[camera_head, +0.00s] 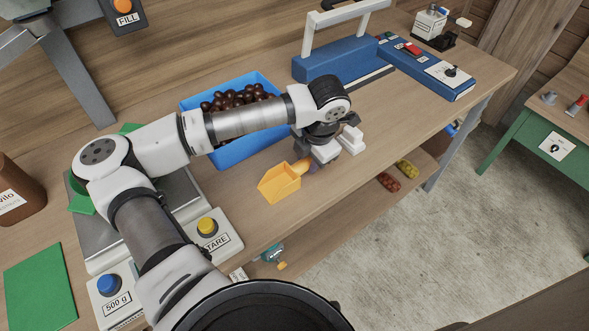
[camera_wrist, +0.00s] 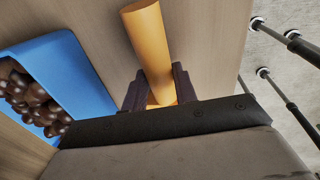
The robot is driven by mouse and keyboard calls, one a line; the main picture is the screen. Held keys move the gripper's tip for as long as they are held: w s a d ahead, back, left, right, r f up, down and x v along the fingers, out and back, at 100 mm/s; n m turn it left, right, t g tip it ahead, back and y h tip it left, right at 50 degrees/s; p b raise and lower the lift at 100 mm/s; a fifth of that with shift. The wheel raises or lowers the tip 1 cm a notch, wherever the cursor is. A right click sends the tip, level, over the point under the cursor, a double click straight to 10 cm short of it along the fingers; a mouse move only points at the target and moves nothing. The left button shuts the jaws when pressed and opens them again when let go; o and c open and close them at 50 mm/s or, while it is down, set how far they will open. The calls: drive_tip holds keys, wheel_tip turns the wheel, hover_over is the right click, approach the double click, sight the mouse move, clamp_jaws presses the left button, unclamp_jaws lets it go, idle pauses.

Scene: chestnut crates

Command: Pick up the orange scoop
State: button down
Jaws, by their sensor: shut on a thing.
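The orange scoop (camera_head: 279,183) is at the middle of the wooden table in the head view, its handle end toward my gripper (camera_head: 304,164). In the wrist view the orange scoop (camera_wrist: 149,45) shows as a rounded bar between the two dark fingers of my gripper (camera_wrist: 160,90). My gripper is shut on the scoop. I cannot tell whether the scoop touches the tabletop or is a little above it. The gripper partly hides its held end.
A blue crate (camera_head: 228,153) of chestnuts stands behind and left of the scoop, close to my arm. A blue sealing device (camera_head: 330,62) stands at the back. A scale with a yellow TARE button (camera_head: 207,226) is at left. The table's front edge runs close by the scoop.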

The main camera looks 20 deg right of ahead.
sight(309, 159)
drive_tip(key=shift+r, duration=0.1)
wheel_tip(309, 159, up, 20)
drive_tip(key=b, duration=0.4)
idle(0.3)
drive_tip(key=c, duration=1.8)
unclamp_jaws()
clamp_jaws()
